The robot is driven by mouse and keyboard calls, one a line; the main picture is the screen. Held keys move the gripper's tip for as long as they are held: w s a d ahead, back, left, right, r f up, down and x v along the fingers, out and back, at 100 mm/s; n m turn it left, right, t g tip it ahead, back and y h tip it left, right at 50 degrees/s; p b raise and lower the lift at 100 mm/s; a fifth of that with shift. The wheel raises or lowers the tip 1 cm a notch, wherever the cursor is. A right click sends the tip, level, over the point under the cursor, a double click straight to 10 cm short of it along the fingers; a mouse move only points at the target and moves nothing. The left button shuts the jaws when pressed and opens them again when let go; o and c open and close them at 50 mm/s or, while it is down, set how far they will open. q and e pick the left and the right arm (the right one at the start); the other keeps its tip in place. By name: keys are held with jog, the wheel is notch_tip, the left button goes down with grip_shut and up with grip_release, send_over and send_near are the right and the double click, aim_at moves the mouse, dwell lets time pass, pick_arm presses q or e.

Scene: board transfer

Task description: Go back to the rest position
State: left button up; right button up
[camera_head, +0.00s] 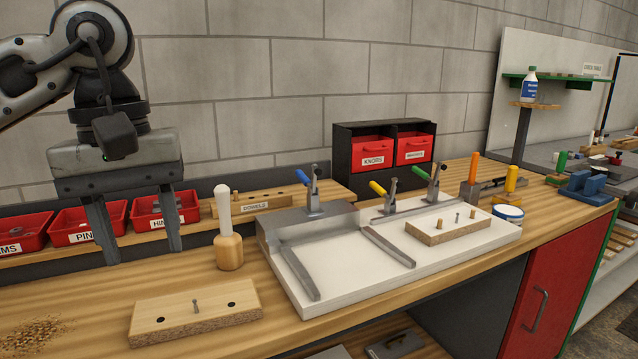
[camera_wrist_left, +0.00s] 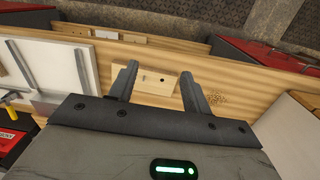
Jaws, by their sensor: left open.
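My left gripper (camera_head: 143,255) hangs from the left of the head view, fingers pointing down and wide apart. It is open and empty, above and behind a wooden board (camera_head: 195,313) on the workbench. The board has two dark holes and an upright metal pin. In the left wrist view, the board (camera_wrist_left: 155,85) shows between and beyond the two fingers (camera_wrist_left: 160,78), apart from them. A second wooden board (camera_head: 447,228) with several pegs lies on the white fixture plate (camera_head: 340,290). My right gripper is in neither view.
A wooden mallet (camera_head: 229,250) stands close right of my left gripper. Red bins (camera_head: 88,222) line the back edge. Toggle clamps (camera_head: 312,190) rise from the fixture. A black cabinet with red drawers (camera_head: 372,152) stands behind. Wood shavings (camera_head: 35,335) lie at the front left.

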pick_arm(q)
jog(key=s+d+f+n+g+h, duration=0.1)
jog(key=s+d+f+g+h, duration=0.2)
jog(key=d, duration=0.5)
jog(key=s+d+f+n+g+h, duration=0.1)
jog(key=d+f+g+h, duration=0.2)
jog(key=d+f+h, duration=0.35)
jog(key=s+d+r+n+h, duration=0.1)
jog(key=d+r+n+h, duration=0.4)
jog(key=d+n+h, duration=0.5)
jog(key=w+a+f+m+t+y, duration=0.5)
jog(key=f+m+t, duration=0.3)
jog(key=m+t, duration=0.6)
jog(key=w+a+f+m+t+y, duration=0.35)
jog(key=a+f+m+t, duration=0.55)
jog(key=m, duration=0.8)
jog(key=s+a+f+n+g+y, duration=0.2)
jog(key=s+f+n, duration=0.4)
jog(key=f, duration=0.3)
jog(key=s+a+f+n+g+y, duration=0.3)
jog(key=s+f+n+y, duration=0.3)
jog(key=f, duration=0.4)
jog(key=shift+s+a+g, duration=0.25)
jog(key=shift+s+g, duration=0.15)
jog(key=shift+g, duration=0.1)
